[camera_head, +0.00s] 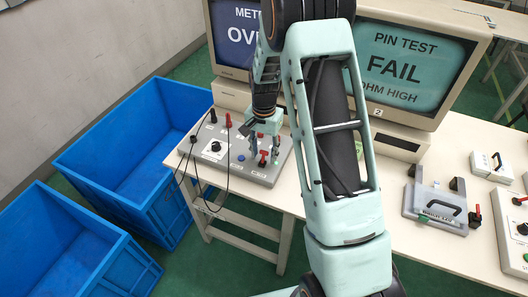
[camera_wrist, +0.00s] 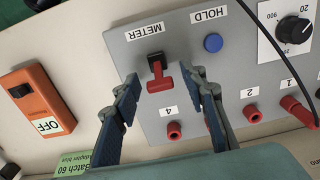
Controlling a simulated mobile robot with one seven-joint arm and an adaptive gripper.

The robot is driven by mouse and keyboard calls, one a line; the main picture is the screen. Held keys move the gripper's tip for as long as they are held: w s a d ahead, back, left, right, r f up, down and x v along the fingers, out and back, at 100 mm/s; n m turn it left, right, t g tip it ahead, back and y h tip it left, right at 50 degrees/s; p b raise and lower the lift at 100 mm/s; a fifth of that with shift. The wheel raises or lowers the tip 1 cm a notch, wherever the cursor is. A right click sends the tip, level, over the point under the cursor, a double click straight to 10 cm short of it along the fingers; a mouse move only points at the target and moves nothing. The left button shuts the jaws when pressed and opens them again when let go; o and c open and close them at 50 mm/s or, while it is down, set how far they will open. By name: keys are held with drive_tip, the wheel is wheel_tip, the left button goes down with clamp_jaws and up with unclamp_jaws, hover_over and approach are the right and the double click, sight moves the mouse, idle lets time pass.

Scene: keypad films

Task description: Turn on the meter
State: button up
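The meter switch (camera_wrist: 160,76) is a red toggle lever on a black base, under the label METER on a grey panel (camera_wrist: 135,50). The lever points toward the bottom of the wrist view. My gripper (camera_wrist: 161,88) is open, with one fingertip on each side of the lever and gaps on both sides. I cannot tell how high the fingertips are above the panel. In the head view my gripper (camera_head: 264,146) is over the right part of the same panel (camera_head: 196,163), by the red switch (camera_head: 263,158).
A blue HOLD button (camera_wrist: 213,43), a black dial (camera_wrist: 292,30) and red sockets (camera_wrist: 173,130) surround the switch. An orange box marked OFF (camera_wrist: 40,100) lies beside the panel. Monitors (camera_head: 408,60) stand behind. Blue bins (camera_head: 130,150) are at left. Black cables cross the panel's left.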

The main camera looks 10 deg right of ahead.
clamp_jaws()
drive_tip(key=shift+w+d, duration=0.1)
drive_tip(key=shift+w+d+f+g+y+p, duration=0.1)
drive_tip(key=shift+w+g+y+p, duration=0.15)
drive_tip(key=shift+g, duration=0.2)
drive_tip(key=shift+d+f+g+y+p, duration=0.1)
drive_tip(key=shift+g+y+p, duration=0.05)
drive_tip(key=shift+g+y, duration=0.25)
unclamp_jaws()
drive_tip(key=shift+r, duration=0.1)
